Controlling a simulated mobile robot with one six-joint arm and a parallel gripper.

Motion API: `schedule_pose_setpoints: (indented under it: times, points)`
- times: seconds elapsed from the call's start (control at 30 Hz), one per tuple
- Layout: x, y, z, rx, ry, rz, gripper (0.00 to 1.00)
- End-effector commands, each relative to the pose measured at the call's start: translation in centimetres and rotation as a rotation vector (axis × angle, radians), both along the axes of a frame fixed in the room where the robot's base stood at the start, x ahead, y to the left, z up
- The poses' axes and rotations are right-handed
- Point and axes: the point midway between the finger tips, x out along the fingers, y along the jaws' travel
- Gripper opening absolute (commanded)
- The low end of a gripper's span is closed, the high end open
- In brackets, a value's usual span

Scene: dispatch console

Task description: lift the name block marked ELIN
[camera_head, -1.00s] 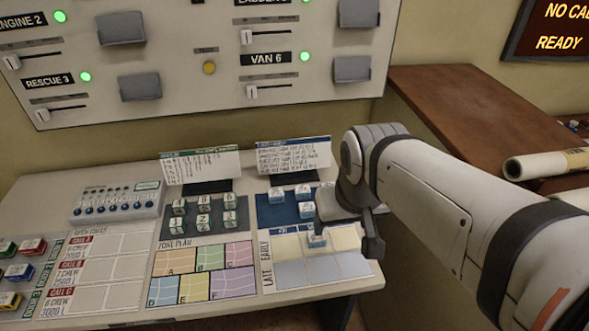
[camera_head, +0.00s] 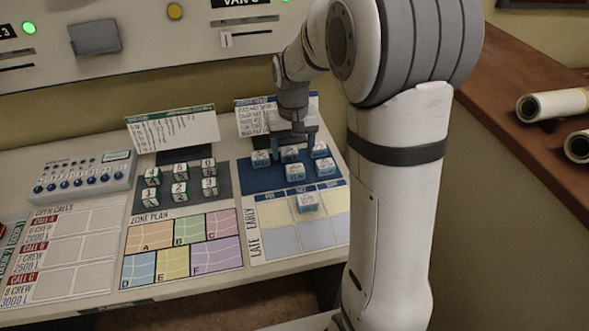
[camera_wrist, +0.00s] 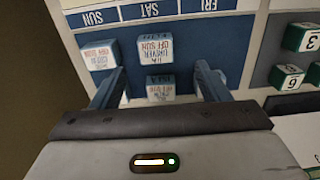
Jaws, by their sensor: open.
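Several white-and-blue name blocks stand on a dark blue mat (camera_head: 247,178). None of their names reads clearly enough for me to tell which is ELIN. My gripper (camera_head: 292,144) is open over the mat's back row, pointing down. In the wrist view, its fingers (camera_wrist: 160,70) straddle a middle back block (camera_wrist: 160,88), with no grip on it visible. The right finger partly hides a further block (camera_wrist: 208,78).
The roster grid (camera_head: 318,236) lies in front of the mat. Number blocks (camera_head: 180,188) stand on a dark mat to the left, above the zone plan (camera_head: 182,250). A propped card (camera_head: 172,130) and a button box (camera_head: 80,174) are at the back left.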

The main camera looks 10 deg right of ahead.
Motion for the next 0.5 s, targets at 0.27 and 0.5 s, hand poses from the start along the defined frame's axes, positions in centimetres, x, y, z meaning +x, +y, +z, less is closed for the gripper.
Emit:
schedule_pose_setpoints:
  times: [0.27,0.5]
  points:
    - [-0.2,-0.2,-3.2,0.0,0.005,0.0,0.69]
    - [-0.3,-0.5,-6.6,0.0,0.004,0.001,0.69]
